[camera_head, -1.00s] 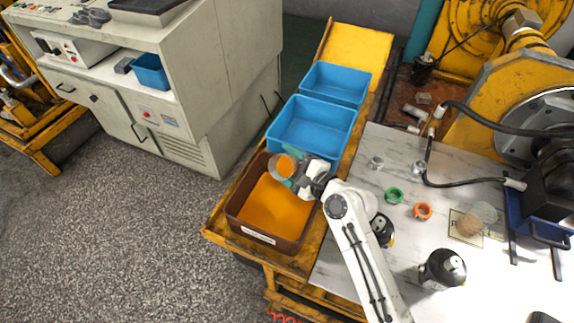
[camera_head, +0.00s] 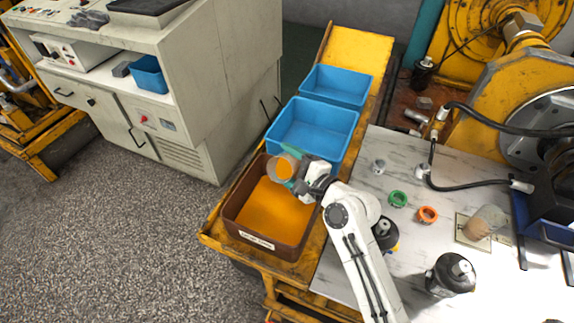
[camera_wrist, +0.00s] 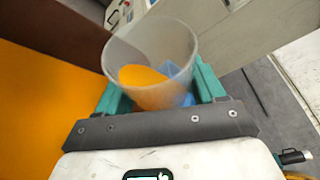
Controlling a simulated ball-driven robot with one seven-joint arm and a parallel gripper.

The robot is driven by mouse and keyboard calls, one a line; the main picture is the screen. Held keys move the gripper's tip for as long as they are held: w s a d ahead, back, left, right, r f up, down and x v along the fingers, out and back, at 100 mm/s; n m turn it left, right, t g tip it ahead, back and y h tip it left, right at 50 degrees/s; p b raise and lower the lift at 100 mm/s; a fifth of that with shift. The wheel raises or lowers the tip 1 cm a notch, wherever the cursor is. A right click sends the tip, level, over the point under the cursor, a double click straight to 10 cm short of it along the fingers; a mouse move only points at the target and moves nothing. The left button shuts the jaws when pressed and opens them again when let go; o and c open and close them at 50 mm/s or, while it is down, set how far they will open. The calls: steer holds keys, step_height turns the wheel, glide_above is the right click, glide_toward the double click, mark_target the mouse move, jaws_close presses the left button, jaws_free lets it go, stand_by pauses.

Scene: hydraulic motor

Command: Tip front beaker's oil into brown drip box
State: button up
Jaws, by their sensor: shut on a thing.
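My gripper (camera_head: 298,173) is shut on a clear beaker (camera_head: 283,169) with orange oil in it, above the far part of the brown drip box (camera_head: 231,221). In the wrist view the beaker (camera_wrist: 152,45) sits between the teal fingers (camera_wrist: 160,92), and the orange oil (camera_wrist: 145,85) shows inside it. The beaker looks tilted in the head view. The drip box holds a broad layer of orange oil (camera_head: 272,212). No falling stream of oil can be made out. A second beaker (camera_head: 485,222) stands on the marble-look table at the right.
Two blue bins (camera_head: 312,127) (camera_head: 338,86) stand behind the drip box on the yellow bench. A cabinet (camera_head: 205,90) stands at left.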

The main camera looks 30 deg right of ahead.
mark_target(294, 166)
steer(key=shift+r+n+b, duration=0.2)
steer(key=shift+n+b, duration=0.4)
steer(key=shift+b, duration=0.8)
steer(key=shift+s+a+r+n+t+b, duration=0.1)
steer(key=shift+r+n+t+b, duration=0.25)
steer(key=shift+n+t+b, duration=0.8)
steer(key=shift+s+a+r+n+y+b, duration=0.2)
steer(key=shift+r+n+b, duration=0.3)
steer(key=shift+n+b, duration=0.7)
steer(key=shift+s+a+r+n+y+b, duration=0.1)
steer(key=shift+a+r+n+b, duration=0.3)
steer(key=shift+b, duration=1.3)
steer(key=shift+d+r+p, duration=0.15)
steer(key=shift+d+p, duration=0.05)
steer(key=shift+p, duration=0.7)
stand_by(0.4)
steer(key=shift+w+m+p, duration=0.1)
steer(key=shift+m+p, duration=0.25)
steer(key=shift+p, duration=0.05)
steer(key=shift+d+m+p, duration=0.1)
steer(key=shift+m+p, duration=0.2)
steer(key=shift+p, duration=0.45)
steer(key=shift+w+f+m, duration=0.1)
steer(key=shift+f+m, duration=0.2)
steer(key=shift+f, duration=0.2)
steer(key=shift+d+g+p, duration=0.1)
steer(key=shift+g+p, duration=0.15)
steer(key=shift+p, duration=0.8)
